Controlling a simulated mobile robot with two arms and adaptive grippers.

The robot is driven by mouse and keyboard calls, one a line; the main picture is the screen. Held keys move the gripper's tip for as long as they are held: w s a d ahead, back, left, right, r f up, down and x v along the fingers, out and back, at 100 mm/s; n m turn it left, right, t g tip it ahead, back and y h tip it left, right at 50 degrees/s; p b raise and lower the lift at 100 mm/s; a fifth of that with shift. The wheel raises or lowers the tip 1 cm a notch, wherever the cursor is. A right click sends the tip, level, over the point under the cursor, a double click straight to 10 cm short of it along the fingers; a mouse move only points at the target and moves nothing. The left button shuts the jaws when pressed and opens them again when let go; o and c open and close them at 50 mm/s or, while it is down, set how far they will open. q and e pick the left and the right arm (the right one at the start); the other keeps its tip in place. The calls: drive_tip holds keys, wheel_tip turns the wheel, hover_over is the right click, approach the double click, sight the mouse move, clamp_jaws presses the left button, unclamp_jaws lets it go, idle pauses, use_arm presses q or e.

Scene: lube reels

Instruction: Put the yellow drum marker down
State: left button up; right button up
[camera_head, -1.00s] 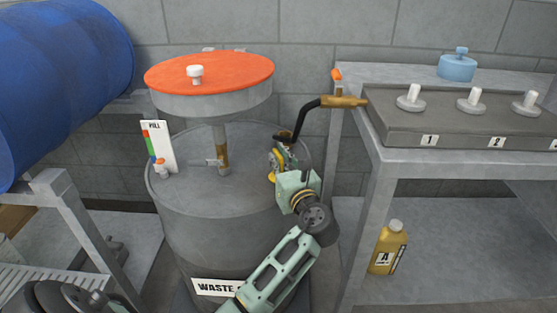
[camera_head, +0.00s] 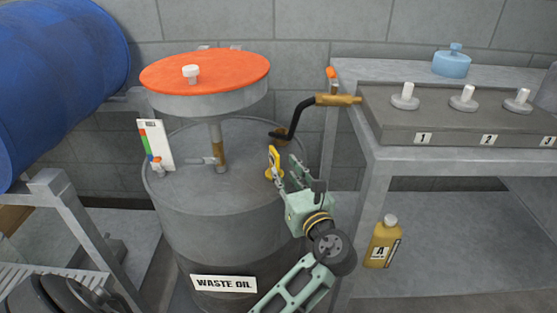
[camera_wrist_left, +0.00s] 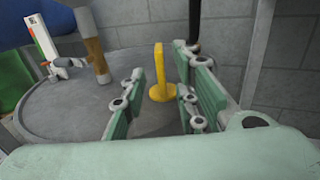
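The yellow drum marker (camera_head: 273,163) stands upright on the grey top of the waste oil drum (camera_head: 215,240), near its right rim. In the left wrist view the marker (camera_wrist_left: 159,75) shows as a thin yellow post on a round base. My left gripper (camera_head: 288,170) is open, close to the marker on its near right side. In the left wrist view its two green fingers are spread apart, with the marker standing beyond and between them, clear of both. My right gripper is not in view.
An orange-lidded funnel (camera_head: 205,72) and a level card (camera_head: 155,145) stand on the drum. A black hose with a brass nozzle (camera_head: 338,100) hangs behind the gripper. A bench (camera_head: 450,160) stands at right, with a yellow bottle (camera_head: 384,243) below. A blue drum (camera_head: 60,80) lies left.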

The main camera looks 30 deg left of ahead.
use_arm(q)
drive_tip(key=v, duration=0.3)
drive_tip(key=shift+s+d, duration=0.2)
drive_tip(key=shift+d, duration=0.1)
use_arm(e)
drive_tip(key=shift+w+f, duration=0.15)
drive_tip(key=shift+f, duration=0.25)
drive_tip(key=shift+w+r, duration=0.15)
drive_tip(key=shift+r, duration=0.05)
